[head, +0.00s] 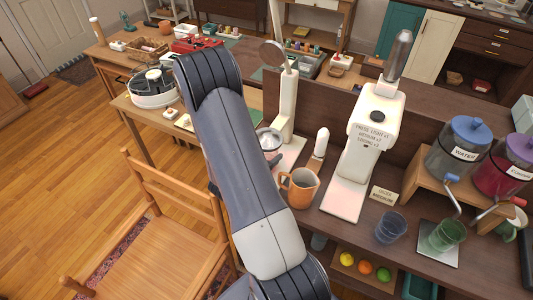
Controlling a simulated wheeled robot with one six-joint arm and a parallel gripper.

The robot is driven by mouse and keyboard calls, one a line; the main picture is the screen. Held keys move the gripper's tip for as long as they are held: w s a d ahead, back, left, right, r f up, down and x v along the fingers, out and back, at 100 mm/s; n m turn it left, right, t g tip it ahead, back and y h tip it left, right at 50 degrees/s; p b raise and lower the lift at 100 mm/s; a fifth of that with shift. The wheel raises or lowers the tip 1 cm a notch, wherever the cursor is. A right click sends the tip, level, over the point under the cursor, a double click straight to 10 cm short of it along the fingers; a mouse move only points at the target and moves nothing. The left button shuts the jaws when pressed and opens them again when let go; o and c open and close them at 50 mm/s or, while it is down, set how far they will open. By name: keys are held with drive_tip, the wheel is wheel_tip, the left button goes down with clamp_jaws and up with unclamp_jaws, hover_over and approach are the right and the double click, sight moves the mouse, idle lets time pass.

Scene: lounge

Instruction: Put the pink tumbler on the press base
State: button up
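The white press (373,125) stands on the dark counter, with a lever on top and a label about light, medium and strong presses. Its flat pale base (343,202) reaches toward me and is bare. I cannot make out a pink tumbler; my arm hides part of the counter. A blue tumbler (390,228) stands right of the press base, and a green tumbler (446,235) stands further right on a pale plate. My gripper does not show clearly; my own arm covers the middle of the view.
An orange mug (299,188) stands left of the press base. A small card (383,195) stands on its right. Blue and pink dispensers, the blue one marked water (459,147), sit on a wooden stand at right. A wooden chair (170,235) is at lower left.

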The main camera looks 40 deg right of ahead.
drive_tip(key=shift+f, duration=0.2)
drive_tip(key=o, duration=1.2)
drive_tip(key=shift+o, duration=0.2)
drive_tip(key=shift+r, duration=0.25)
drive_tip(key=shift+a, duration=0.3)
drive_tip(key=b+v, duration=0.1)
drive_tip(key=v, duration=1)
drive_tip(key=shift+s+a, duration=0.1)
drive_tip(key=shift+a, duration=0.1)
